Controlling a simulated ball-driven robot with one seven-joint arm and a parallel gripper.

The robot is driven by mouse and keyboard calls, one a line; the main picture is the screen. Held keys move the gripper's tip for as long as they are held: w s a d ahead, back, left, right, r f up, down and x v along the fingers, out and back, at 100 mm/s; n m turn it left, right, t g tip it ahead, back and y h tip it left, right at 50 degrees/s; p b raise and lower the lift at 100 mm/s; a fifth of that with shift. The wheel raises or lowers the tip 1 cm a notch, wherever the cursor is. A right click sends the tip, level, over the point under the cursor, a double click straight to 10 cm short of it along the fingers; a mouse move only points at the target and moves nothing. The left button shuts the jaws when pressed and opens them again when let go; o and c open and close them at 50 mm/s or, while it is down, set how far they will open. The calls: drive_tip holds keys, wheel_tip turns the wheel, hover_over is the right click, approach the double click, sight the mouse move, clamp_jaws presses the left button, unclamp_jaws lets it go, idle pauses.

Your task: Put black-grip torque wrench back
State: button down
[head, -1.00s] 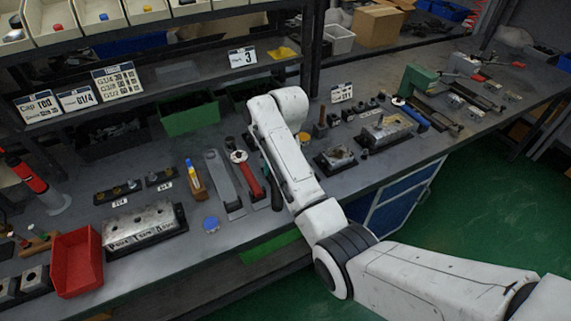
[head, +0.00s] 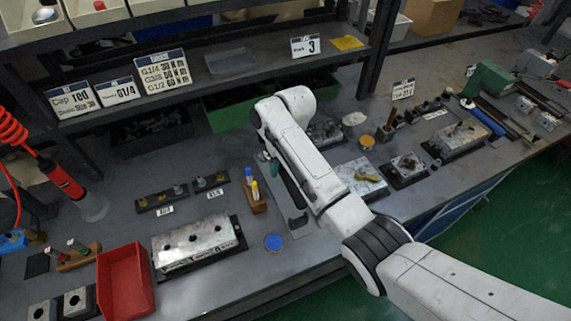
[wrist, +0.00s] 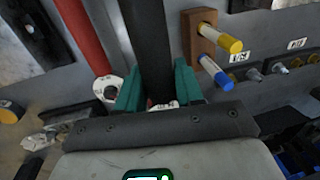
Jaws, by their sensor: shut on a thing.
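My gripper (wrist: 157,88) has teal fingers closed on both sides of the black grip of the torque wrench (wrist: 147,38) in the wrist view. In the head view my white arm hides most of the gripper, but a dark length of the wrench (head: 292,186) shows at its left edge. It is over or close to a grey holder plate (head: 299,225) on the bench; I cannot tell whether they touch. A red-handled wrench (wrist: 82,32) lies left of the black grip in the wrist view.
A wooden block with yellow and blue markers (head: 255,201) stands close to the left of the grey plate. A metal valve block (head: 195,244) and red bin (head: 125,283) are further left. A shelf (head: 200,75) overhangs behind.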

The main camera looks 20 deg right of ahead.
drive_tip(key=shift+r+p, duration=0.2)
drive_tip(key=shift+p, duration=0.15)
drive_tip(key=shift+f+b, duration=1.6)
drive_tip(key=shift+f, duration=1)
drive_tip(key=shift+f+b, duration=0.9)
drive_tip(key=shift+f, duration=1.1)
drive_tip(key=c, duration=0.6)
unclamp_jaws()
drive_tip(key=shift+c, duration=0.2)
drive_tip(key=shift+s+f, duration=0.1)
wheel_tip(320, 180, up, 11)
drive_tip(key=d, duration=0.1)
drive_tip(key=shift+d, duration=0.3)
drive_tip(key=shift+f, duration=0.2)
